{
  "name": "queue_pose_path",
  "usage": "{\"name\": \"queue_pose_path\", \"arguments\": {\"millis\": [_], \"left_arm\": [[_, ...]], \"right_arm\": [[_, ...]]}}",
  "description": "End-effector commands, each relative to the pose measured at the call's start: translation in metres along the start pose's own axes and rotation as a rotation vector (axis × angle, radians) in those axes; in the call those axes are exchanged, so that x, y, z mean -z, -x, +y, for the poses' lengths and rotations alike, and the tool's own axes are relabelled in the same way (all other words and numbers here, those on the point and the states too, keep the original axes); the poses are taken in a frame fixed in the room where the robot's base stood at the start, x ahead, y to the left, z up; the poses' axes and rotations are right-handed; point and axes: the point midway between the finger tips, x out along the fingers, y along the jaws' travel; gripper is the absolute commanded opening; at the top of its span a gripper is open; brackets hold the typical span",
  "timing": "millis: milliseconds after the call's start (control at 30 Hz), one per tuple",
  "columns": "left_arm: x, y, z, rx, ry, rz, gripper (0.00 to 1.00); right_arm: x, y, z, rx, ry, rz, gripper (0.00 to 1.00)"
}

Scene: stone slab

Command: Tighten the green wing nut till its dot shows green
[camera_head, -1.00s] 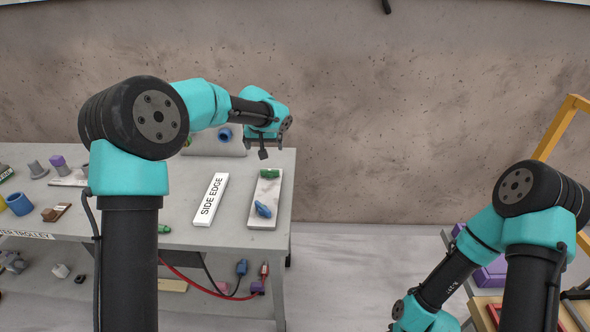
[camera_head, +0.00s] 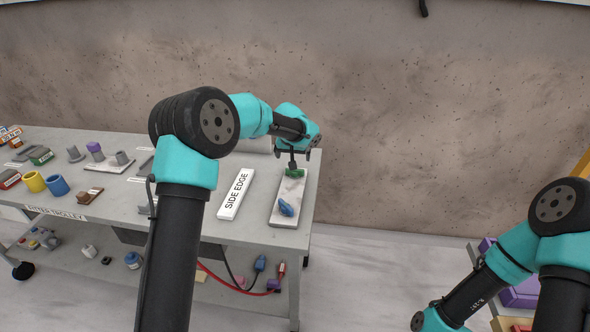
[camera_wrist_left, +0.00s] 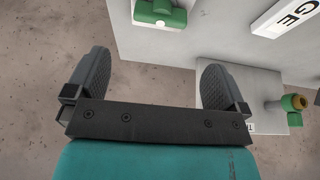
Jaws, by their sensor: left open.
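The green wing nut (camera_head: 295,172) sits at the far end of a pale stone slab (camera_head: 281,222) on the bench. A blue wing nut (camera_head: 286,207) sits nearer on the same slab. My left gripper (camera_head: 292,163) appears just above the green nut in the head view. Its fingers (camera_wrist_left: 155,88) are wide apart with nothing between them. My right gripper is out of view.
A white "SIDE EDGE" bar (camera_head: 236,194) lies left of the slab.

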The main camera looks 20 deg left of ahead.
Motion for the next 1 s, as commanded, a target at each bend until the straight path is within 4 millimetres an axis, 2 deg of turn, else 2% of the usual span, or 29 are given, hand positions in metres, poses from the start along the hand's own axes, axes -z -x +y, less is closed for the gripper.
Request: {"name": "queue_pose_path", "arguments": {"millis": [200,500,700,1000], "left_arm": [[-0.001,-0.039,0.0,0.0,0.0,-0.002,1.0],[0.0,-0.086,0.0,-0.001,0.001,-0.001,1.0],[0.0,-0.101,0.0,-0.001,0.0,0.0,1.0],[0.0,-0.102,0.0,-0.001,0.0,0.001,1.0]], "right_arm": [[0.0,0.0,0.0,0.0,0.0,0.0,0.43],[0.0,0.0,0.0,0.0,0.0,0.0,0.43],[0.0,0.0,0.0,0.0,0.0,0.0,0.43],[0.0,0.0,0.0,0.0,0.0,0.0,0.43]]}}
